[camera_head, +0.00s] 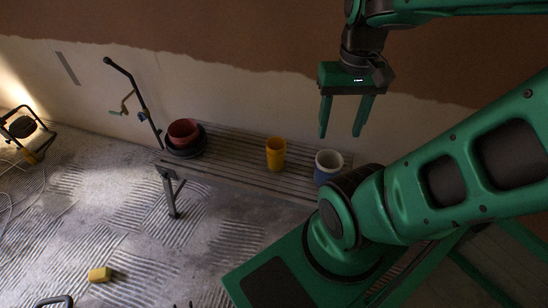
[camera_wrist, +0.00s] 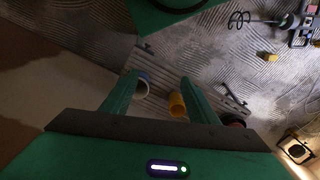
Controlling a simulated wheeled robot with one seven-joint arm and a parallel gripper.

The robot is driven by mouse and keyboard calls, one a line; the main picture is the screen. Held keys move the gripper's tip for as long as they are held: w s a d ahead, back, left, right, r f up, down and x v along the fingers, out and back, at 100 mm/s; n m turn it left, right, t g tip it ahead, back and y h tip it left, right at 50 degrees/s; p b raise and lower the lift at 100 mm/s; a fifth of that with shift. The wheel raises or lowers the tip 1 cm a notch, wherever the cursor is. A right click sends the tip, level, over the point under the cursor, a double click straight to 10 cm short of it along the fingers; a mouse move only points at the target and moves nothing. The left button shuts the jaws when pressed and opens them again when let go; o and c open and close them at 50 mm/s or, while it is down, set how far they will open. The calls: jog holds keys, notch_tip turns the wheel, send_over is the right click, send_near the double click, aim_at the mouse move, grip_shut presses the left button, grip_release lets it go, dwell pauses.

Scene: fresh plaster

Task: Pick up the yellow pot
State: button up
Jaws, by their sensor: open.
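The yellow pot (camera_head: 275,154) stands upright on a slatted bench (camera_head: 235,172) against the wall, between a red pot and a blue-and-white pot. It also shows in the wrist view (camera_wrist: 177,105), between my two fingers in the picture. My gripper (camera_head: 342,133) is open and empty, with its green fingers pointing down. In the head view it hangs above and to the right of the yellow pot, apart from it. In the wrist view the fingers (camera_wrist: 158,90) frame the yellow pot and partly the blue-and-white pot.
The blue-and-white pot (camera_head: 328,166) stands right of the yellow pot, close to my arm. A red pot (camera_head: 183,132) sits in a dark dish at the bench's left. A tool with a bent handle (camera_head: 133,92) leans by the bench. A yellow block (camera_head: 99,274) lies on the floor.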

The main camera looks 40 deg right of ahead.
jog(key=o, duration=0.5)
jog(key=shift+r, duration=0.15)
jog(key=n, duration=1.8)
send_over(277, 144)
jog(key=s+a, duration=0.2)
jog(key=s, duration=0.1)
notch_tip(277, 144, down, 21)
jog(key=shift+n+t, duration=0.3)
jog(key=shift+n, duration=0.2)
jog(key=shift+w+f, duration=0.2)
jog(key=shift+f, duration=2.7)
jog(key=shift+w+f, duration=0.15)
jog(key=shift+f, duration=2.75)
